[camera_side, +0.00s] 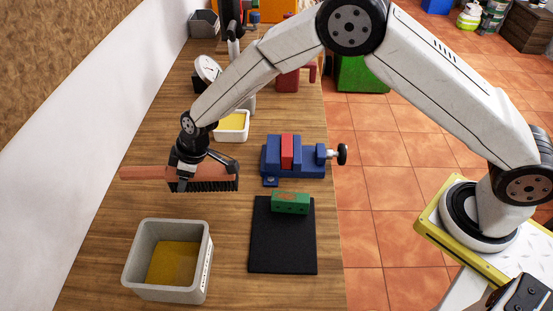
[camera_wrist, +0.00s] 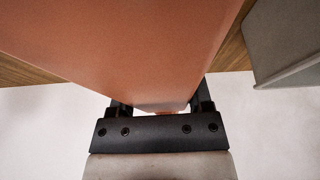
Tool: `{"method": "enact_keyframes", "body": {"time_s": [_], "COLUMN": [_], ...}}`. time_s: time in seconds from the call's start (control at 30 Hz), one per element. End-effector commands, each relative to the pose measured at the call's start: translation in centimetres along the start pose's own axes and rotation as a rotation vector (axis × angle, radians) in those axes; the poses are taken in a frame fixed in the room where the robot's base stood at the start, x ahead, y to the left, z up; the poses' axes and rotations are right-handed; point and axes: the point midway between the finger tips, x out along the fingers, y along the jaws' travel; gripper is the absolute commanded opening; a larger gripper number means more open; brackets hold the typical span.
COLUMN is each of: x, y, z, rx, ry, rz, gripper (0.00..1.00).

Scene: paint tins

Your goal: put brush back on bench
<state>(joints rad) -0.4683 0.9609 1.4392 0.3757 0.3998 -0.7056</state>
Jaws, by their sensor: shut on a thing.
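My gripper (camera_side: 186,181) is shut on the brush (camera_side: 219,175), which has a long reddish-brown wooden body and dark bristles pointing down. The brush is held roughly level above the wooden bench (camera_side: 110,235), left of the blue vise and behind the grey bin. In the wrist view the brush body (camera_wrist: 140,45) fills most of the picture between the dark jaws (camera_wrist: 160,108). The fingertips are mostly hidden by the brush.
A grey bin (camera_side: 132,260) with a yellow inside stands at the front left. A black mat (camera_side: 283,248) with a green block (camera_side: 290,202) lies right of it. A blue vise (camera_side: 315,168) holds a red block (camera_side: 287,152). A yellow-filled tray (camera_side: 232,137) stands behind. Bare bench lies between bin and mat.

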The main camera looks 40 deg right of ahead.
Motion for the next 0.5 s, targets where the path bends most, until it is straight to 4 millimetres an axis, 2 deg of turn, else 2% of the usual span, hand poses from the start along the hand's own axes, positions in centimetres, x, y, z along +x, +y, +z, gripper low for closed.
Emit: {"method": "enact_keyframes", "body": {"time_s": [0.2, 0.5], "x": [1.8, 2.2], "y": [0.5, 0.6], "z": [-0.5, -0.7], "rx": [0.001, 0.001], "ry": [0.001, 0.001], "rz": [0.000, 0.000], "gripper": [0.01, 0.01]}}
